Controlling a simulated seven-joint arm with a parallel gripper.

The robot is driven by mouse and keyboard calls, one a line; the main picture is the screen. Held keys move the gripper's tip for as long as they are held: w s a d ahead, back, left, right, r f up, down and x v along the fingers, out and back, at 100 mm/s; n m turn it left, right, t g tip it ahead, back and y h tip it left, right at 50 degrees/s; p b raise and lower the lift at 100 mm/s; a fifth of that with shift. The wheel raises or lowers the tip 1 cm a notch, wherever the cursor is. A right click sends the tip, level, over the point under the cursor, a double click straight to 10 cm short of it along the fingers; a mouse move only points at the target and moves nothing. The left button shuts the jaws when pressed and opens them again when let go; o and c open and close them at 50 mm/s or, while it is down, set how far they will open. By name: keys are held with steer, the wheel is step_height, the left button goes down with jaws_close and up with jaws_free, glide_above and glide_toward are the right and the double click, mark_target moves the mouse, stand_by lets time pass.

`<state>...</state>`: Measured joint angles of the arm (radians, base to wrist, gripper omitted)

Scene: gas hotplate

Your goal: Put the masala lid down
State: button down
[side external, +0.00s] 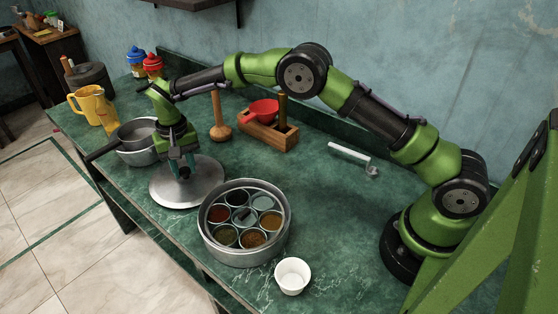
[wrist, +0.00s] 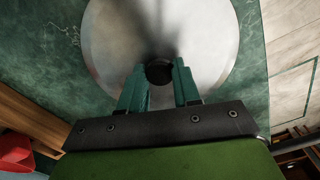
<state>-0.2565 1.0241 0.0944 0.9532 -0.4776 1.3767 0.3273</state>
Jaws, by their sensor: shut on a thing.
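The masala lid (side external: 205,187) is a round, flat steel disc with a dark knob (wrist: 159,72) at its centre. My gripper (side external: 184,170) points down and is shut on the knob; in the wrist view the two teal fingers (wrist: 160,78) stand on either side of it. The lid looks level and is low over the green counter, left of the masala box (side external: 245,259). I cannot tell whether its underside touches the counter. The box is uncovered and shows several small cups of spices.
A steel pan (side external: 137,153) with a dark handle is close behind-left of the lid. A white bowl (side external: 292,276) is right of the box. A wooden masher (side external: 220,125) and wooden holder (side external: 268,137) with a red cup are behind. The counter's front edge is near the lid.

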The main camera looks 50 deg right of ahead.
steer(key=c, duration=1.3)
jaws_free()
steer(key=shift+f, duration=0.2)
steer(key=o, duration=0.5)
steer(key=shift+r, duration=0.1)
